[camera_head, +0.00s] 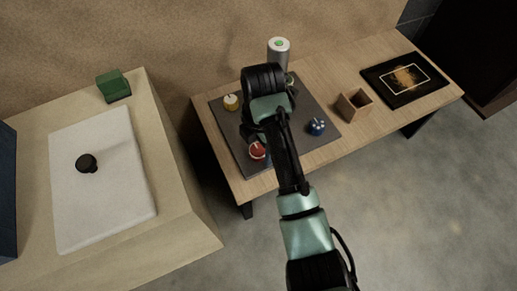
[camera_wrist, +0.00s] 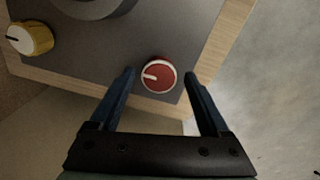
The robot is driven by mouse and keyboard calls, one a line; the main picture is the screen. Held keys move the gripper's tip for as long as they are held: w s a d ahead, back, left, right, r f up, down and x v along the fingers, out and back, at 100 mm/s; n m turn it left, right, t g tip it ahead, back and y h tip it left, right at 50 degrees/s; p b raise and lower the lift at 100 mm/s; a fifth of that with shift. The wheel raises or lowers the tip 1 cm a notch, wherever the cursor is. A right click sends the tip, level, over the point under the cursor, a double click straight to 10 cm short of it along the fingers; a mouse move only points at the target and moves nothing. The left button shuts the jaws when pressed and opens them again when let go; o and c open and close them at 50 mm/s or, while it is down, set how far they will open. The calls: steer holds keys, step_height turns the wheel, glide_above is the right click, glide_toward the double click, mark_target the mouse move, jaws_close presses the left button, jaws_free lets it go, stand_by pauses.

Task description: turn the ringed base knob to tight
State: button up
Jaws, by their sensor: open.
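A red round knob (camera_head: 257,150) with a pale ring around it sits near the front left edge of a dark grey panel (camera_head: 229,121). In the wrist view the red knob (camera_wrist: 160,76) shows a white pointer mark directed left. My gripper (camera_wrist: 160,74) is open, with one finger to each side of the red knob in that view. I see no contact; the height of the fingertips above the panel cannot be told. In the head view my wrist and arm cover the middle of the panel and hide the fingertips. I see no readable tight mark.
A yellow knob (camera_head: 231,102) and a blue knob (camera_head: 317,126) stand on the same panel. A grey cylinder (camera_head: 278,55) is behind it. A wooden box (camera_head: 355,105) and a black framed board (camera_head: 404,79) lie right on the wooden table (camera_head: 389,114).

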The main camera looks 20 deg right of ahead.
steer(key=shift+f, duration=0.15)
jaws_close()
stand_by(0.4)
steer(key=shift+p, duration=0.55)
